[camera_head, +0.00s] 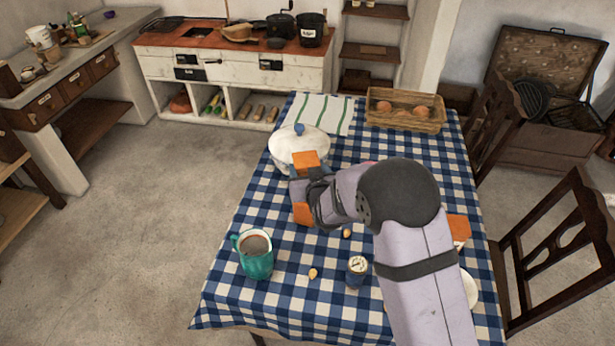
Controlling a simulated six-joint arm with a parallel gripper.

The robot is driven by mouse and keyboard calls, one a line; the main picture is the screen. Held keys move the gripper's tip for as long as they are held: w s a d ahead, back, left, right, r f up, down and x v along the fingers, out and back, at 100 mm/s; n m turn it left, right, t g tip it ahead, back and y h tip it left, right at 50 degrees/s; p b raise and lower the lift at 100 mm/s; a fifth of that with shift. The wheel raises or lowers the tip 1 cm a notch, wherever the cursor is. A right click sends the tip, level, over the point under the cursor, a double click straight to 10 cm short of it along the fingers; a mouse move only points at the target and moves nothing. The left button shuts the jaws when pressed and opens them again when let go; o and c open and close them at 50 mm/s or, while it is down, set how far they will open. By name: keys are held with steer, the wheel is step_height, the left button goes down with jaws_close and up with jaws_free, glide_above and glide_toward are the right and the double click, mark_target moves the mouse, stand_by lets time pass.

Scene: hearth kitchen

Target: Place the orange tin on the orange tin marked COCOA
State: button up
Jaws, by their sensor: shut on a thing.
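My gripper (303,188) is over the table's middle, just in front of the white lidded pot, and is shut on an orange tin (305,160). Orange shows above the jaws and again below them. I cannot tell whether the lower orange part belongs to the same tin or to another one. Another orange thing with a pale side, perhaps a tin (459,228), stands at the table's right and is partly hidden behind my arm. No COCOA marking is readable.
The white pot (289,148) has a blue knob. A green mug (255,254), a small dark blue jar (356,271) and small nuts or eggs stand nearer. A wicker basket (407,122) is at the back.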

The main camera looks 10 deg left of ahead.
steer(key=shift+f+p, duration=0.45)
steer(key=shift+f, duration=1.2)
steer(key=shift+f, duration=0.15)
steer(key=o, duration=1.3)
steer(key=b+v, duration=0.4)
steer(key=v, duration=0.8)
steer(key=shift+d, duration=0.1)
